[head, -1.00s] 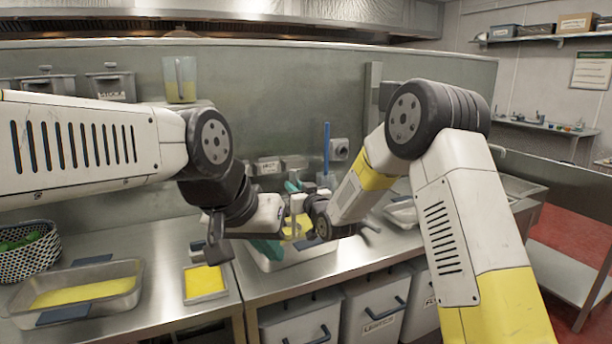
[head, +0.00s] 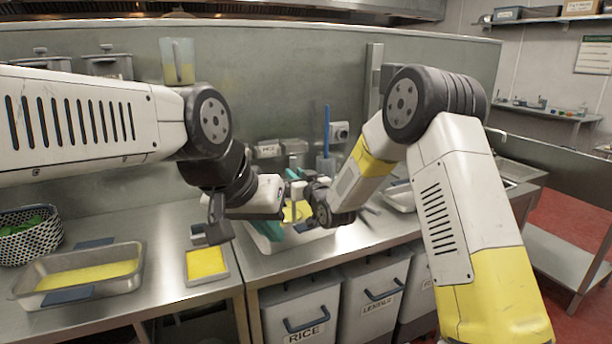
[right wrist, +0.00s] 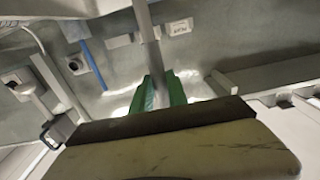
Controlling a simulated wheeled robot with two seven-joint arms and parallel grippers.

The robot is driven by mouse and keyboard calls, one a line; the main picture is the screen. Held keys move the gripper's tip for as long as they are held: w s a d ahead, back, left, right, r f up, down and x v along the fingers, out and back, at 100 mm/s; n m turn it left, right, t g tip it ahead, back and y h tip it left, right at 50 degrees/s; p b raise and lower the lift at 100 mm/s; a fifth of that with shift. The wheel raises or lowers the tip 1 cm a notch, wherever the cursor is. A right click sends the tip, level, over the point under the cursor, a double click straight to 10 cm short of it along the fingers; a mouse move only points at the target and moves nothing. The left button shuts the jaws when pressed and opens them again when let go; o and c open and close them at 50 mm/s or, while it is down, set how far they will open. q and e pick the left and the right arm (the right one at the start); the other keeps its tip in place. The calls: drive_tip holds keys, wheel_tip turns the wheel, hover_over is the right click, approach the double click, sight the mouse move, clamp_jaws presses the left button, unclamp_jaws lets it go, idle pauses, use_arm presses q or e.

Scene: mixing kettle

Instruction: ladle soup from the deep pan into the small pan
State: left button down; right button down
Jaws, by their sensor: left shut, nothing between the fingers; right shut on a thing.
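My right gripper (head: 293,178) has green fingers shut on a grey upright handle (head: 295,204), apparently the ladle's. The handle also shows between the fingers in the right wrist view (right wrist: 147,32). The ladle's bowl is hidden.
A patterned basket (head: 25,243) is at far left. A jug (head: 177,62) stands at the back. Labelled bins (head: 303,310) are under the counter. Counter behind the small pan is mostly clear.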

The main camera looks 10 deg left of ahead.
wheel_tip(320, 180, up, 14)
idle(0.7)
drive_tip(key=shift+s+d+f, duration=0.1)
drive_tip(key=shift+f, duration=0.05)
idle(0.5)
